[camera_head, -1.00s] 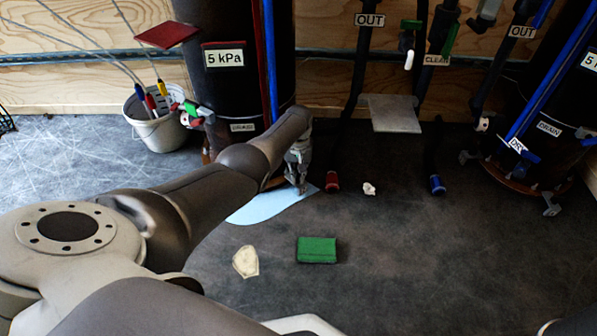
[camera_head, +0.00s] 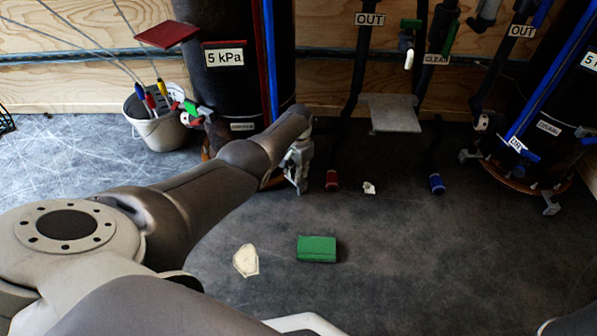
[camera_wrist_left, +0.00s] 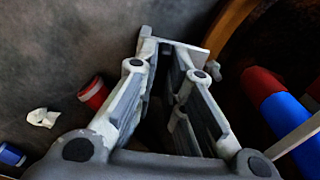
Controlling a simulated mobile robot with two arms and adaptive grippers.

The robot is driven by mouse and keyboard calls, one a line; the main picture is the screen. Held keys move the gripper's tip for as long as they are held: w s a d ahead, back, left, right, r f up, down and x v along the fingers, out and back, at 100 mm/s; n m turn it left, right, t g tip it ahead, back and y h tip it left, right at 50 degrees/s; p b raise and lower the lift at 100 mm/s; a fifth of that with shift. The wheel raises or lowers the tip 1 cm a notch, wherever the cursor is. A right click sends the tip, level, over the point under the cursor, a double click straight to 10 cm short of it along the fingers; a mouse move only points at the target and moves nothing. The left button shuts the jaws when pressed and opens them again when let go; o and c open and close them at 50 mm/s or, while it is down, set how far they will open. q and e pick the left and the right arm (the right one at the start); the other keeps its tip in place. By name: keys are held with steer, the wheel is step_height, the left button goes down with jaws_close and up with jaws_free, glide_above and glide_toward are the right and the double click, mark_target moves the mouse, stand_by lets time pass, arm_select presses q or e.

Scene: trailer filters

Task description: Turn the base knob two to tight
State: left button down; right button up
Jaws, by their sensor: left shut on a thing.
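My left gripper (camera_head: 300,186) is at floor level by the front base of the black drum (camera_head: 226,85) labelled 5 kPa. In the left wrist view the gripper (camera_wrist_left: 178,62) has its fingertips closed on a small pale grey bar-shaped piece (camera_wrist_left: 190,47), which I take for the base knob. Most of the knob is hidden by the fingers. In the head view my arm and gripper cover it. How tight it is cannot be told. My right gripper is not in view.
A green block (camera_head: 317,249) and a cream piece (camera_head: 246,261) lie in front. A tool bucket (camera_head: 158,130) stands left of the drum.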

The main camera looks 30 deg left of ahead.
arm_select(q)
steer(key=shift+m, duration=0.3)
steer(key=c, duration=1.5)
jaws_free()
steer(key=shift+r, duration=0.1)
steer(key=shift+r, duration=5.85)
steer(key=shift+s, duration=0.15)
